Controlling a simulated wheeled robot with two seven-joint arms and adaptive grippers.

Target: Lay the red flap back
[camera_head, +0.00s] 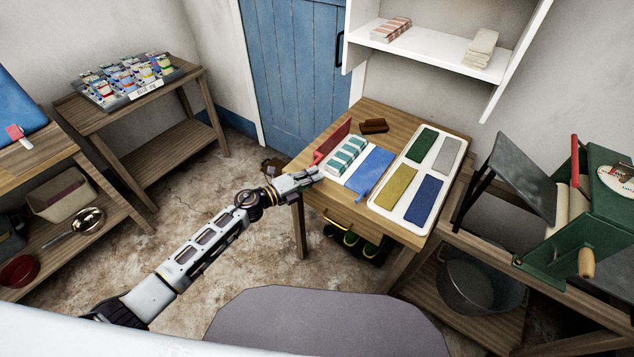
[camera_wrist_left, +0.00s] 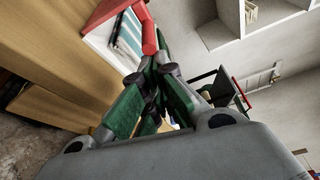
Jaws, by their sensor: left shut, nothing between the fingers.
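The red flap (camera_head: 334,140) stands raised along the left side of a white tray of folded teal-striped cloths (camera_head: 346,155) on the wooden table. Its brighter red edge (camera_wrist_left: 148,32) shows in the left wrist view, just beyond my fingertips. My left gripper (camera_head: 316,173) is shut and empty at the table's left front edge, close to the near end of the flap. The green fingers meet in the left wrist view (camera_wrist_left: 160,66). I cannot tell whether they touch the flap. My right gripper is not in view.
Brown blocks (camera_head: 373,126) lie behind. A green mangle (camera_head: 585,215) stands at right, and a white shelf (camera_head: 430,57) hangs above the table's back.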

